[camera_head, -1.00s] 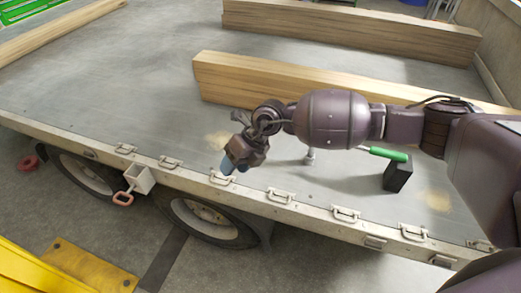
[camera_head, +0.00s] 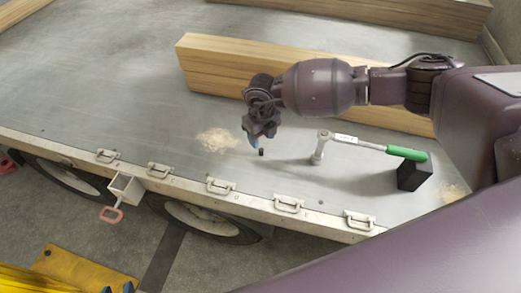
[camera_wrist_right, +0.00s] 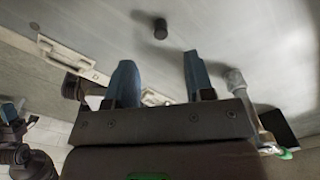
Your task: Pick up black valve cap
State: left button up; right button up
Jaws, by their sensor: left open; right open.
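The black valve cap (camera_head: 261,152) is a small dark cylinder standing on the grey trailer bed (camera_head: 90,85). In the right wrist view the cap (camera_wrist_right: 160,28) is beyond the fingertips, roughly centred between them and apart from them. My right gripper (camera_head: 255,143) points down just beside and above the cap. Its two blue fingers (camera_wrist_right: 158,62) are spread and empty. Blue fingertips of my left gripper (camera_head: 118,288) show at the bottom edge of the head view, away from the cap. Its fingers also show at the left of the wrist view (camera_wrist_right: 14,110).
A green-handled wrench (camera_head: 365,144) rests on a black block (camera_head: 414,174), right of the cap. A wooden beam (camera_head: 210,68) lies behind. Sawdust (camera_head: 217,140) lies left of the cap. Metal latches (camera_head: 220,187) line the bed's near edge.

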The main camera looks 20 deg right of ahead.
aim_at(262, 149)
jog(key=shift+f, duration=1.5)
notch_tip(262, 149, down, 4)
jog(key=shift+w+f+b, duration=0.1)
jog(key=shift+b, duration=0.65)
pick_arm(q)
jog(key=shift+w+d+f, duration=0.2)
jog(key=shift+w+f, duration=0.15)
jog(key=shift+w, duration=0.3)
pick_arm(e)
jog(key=shift+c, duration=0.4)
grip_shut()
pick_arm(q)
jog(key=shift+s, duration=0.1)
pick_arm(e)
jog(key=shift+r, duration=0.2)
